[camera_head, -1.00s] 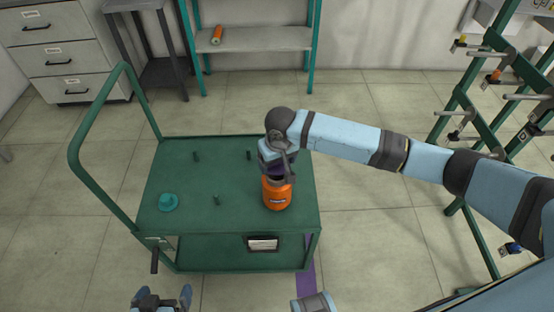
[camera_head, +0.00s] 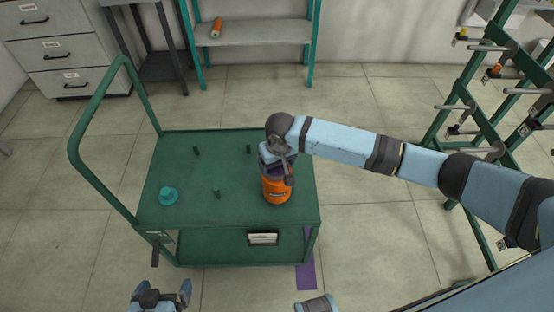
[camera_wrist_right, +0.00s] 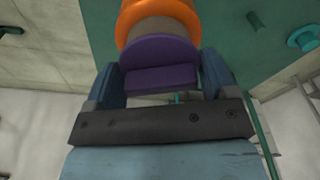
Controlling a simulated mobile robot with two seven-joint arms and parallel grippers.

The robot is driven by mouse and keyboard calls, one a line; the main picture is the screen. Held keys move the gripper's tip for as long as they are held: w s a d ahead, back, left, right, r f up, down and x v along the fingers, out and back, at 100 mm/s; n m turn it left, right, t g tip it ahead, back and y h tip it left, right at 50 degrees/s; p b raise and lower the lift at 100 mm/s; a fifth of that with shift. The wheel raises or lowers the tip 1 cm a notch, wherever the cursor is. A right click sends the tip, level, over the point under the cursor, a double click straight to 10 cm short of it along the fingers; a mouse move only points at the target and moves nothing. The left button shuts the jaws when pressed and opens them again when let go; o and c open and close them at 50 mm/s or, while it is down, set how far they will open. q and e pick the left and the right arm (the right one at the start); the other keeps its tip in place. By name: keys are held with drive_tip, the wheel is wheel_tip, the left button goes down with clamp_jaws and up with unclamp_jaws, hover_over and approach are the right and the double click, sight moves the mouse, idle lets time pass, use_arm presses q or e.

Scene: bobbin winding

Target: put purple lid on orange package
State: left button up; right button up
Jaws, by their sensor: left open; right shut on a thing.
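The orange package (camera_head: 277,190) stands upright on the right part of the green cart top. It also shows in the right wrist view (camera_wrist_right: 160,12), with a greyish upper part below its orange band. My right gripper (camera_head: 279,170) is directly above the package. It is shut on the purple lid (camera_wrist_right: 160,65), which lies between its two fingers. The lid is at or very close to the package's top; whether it is fully seated I cannot tell. In the head view the gripper mostly hides the lid. My left gripper (camera_head: 162,296) is open and empty at the bottom edge, in front of the cart.
The green cart (camera_head: 235,215) has several short pegs and a teal lid-like piece (camera_head: 168,196) at its left front. Its handle (camera_head: 92,115) rises on the left. A shelf (camera_head: 260,33) with an orange roll stands behind. A green rack (camera_head: 470,95) is at right.

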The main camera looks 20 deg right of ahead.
idle(0.3)
drive_tip(key=shift+f+p, duration=0.1)
drive_tip(key=shift+p, duration=0.5)
drive_tip(key=o, duration=0.7)
drive_tip(key=shift+o, duration=0.5)
